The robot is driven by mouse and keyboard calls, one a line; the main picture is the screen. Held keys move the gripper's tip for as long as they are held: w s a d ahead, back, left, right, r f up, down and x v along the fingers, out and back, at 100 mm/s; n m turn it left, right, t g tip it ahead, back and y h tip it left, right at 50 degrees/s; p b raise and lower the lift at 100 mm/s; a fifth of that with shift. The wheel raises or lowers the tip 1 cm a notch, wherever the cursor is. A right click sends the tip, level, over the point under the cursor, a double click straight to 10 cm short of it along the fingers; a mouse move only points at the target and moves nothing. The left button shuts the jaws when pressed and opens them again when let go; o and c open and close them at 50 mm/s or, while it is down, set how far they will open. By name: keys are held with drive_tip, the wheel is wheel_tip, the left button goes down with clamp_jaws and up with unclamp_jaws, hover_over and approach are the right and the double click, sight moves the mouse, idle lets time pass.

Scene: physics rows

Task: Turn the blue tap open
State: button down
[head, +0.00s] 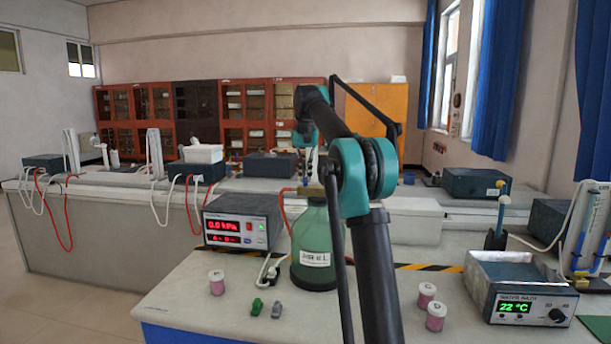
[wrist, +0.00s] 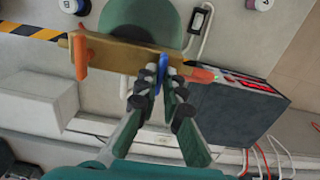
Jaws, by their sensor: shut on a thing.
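The blue tap (wrist: 161,62) sits on a brass manifold (wrist: 112,53) in the wrist view. Only a little of its blue handle shows, between my fingertips. My gripper (wrist: 157,80) is shut on that handle. The manifold is mounted above a green bottle (wrist: 146,14), which shows in the head view as a labelled green bottle (head: 311,262) on the near bench. Orange-red parts stand at the manifold's left (wrist: 80,58) and right ends. In the head view my arm hides the tap and most of my gripper, so the handle's angle is hard to tell.
A pressure display box (head: 240,222) stands left of the bottle. A water bath (head: 522,290) reading 22 °C is at the right. A cable runs beside the bottle.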

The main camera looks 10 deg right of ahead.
drive_tip(key=n, duration=0.4)
drive_tip(key=shift+n, duration=0.4)
drive_tip(key=n, duration=0.4)
drive_tip(key=shift+n, duration=0.3)
drive_tip(key=n, duration=0.4)
drive_tip(key=shift+n, duration=2.1)
drive_tip(key=c, duration=1.7)
unclamp_jaws()
